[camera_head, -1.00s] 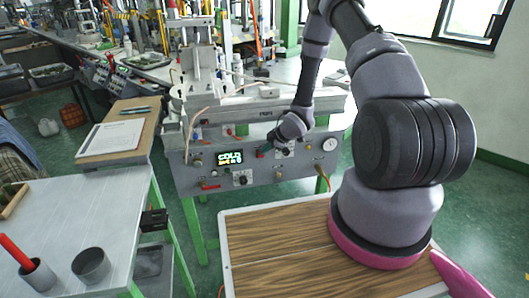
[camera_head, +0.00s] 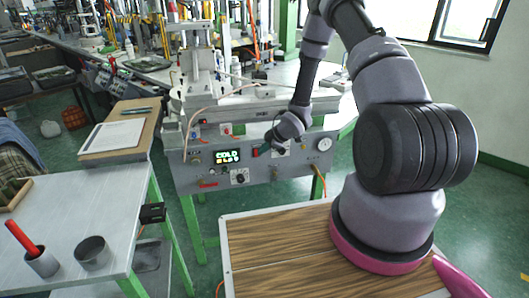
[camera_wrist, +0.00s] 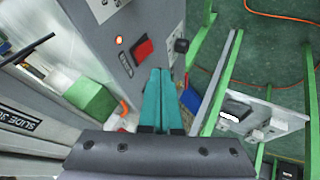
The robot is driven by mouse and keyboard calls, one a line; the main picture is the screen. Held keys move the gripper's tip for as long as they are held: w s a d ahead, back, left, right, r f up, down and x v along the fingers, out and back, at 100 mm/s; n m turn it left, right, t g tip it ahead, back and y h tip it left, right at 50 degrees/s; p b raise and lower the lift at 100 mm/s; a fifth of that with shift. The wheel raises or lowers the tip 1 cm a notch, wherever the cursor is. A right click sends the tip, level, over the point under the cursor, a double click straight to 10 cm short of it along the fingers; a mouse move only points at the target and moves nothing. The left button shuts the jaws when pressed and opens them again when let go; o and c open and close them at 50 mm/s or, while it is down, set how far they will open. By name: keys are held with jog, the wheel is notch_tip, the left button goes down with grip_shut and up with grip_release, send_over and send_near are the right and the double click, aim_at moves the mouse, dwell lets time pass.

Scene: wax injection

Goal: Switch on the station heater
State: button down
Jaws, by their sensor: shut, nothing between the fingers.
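The wax injection station's grey panel (camera_head: 215,176) faces me in the head view. Its lit display (camera_head: 228,157) reads "COLD" on top; the lower line is hard to read. A red rocker switch (camera_wrist: 143,50) shows in the wrist view, with a label beside it too small to read surely and a glowing orange lamp (camera_wrist: 119,40) near it. My gripper (camera_wrist: 160,71) has its teal fingers together and empty, tips just below the switch in the picture. I cannot tell whether they touch the panel. In the head view my gripper (camera_head: 262,149) is at the panel, right of the display.
The panel also carries a black knob (camera_head: 240,177) and a round gauge (camera_head: 324,144). A black knob (camera_wrist: 181,46) sits right of the switch in the wrist view. A metal side table (camera_head: 60,215) with cups stands at left. A wooden-topped surface (camera_head: 270,240) lies in front.

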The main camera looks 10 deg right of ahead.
jog(key=s+d+r, duration=0.2)
jog(key=d+r, duration=0.2)
jog(key=r, duration=0.5)
jog(key=shift+s, duration=0.3)
jog(key=s+d+r+m+h, duration=0.2)
jog(key=d+r+m, duration=0.1)
jog(key=r, duration=0.6)
jog(key=s+d+r+m+t+h, duration=0.15)
jog(key=r+m, duration=0.25)
jog(key=r, duration=0.5)
jog(key=s+d+r+m+g+h, duration=0.1)
jog(key=s+d+r+m+h, duration=0.2)
jog(key=r, duration=0.5)
jog(key=s+a+r+m+y, duration=0.1)
jog(key=s+r+m, duration=0.2)
jog(key=s, duration=0.5)
jog(key=s+a+r+m+y, duration=0.1)
jog(key=s+a+r+m, duration=0.1)
jog(key=s+r+m, duration=0.2)
jog(key=s+a+r+m+y, duration=0.1)
jog(key=s+a+r+m, duration=0.1)
jog(key=s+r+m, duration=0.2)
jog(key=s+r, duration=0.3)
jog(key=s, duration=0.4)
jog(key=shift+s+a, duration=0.25)
jog(key=shift+s, duration=0.1)
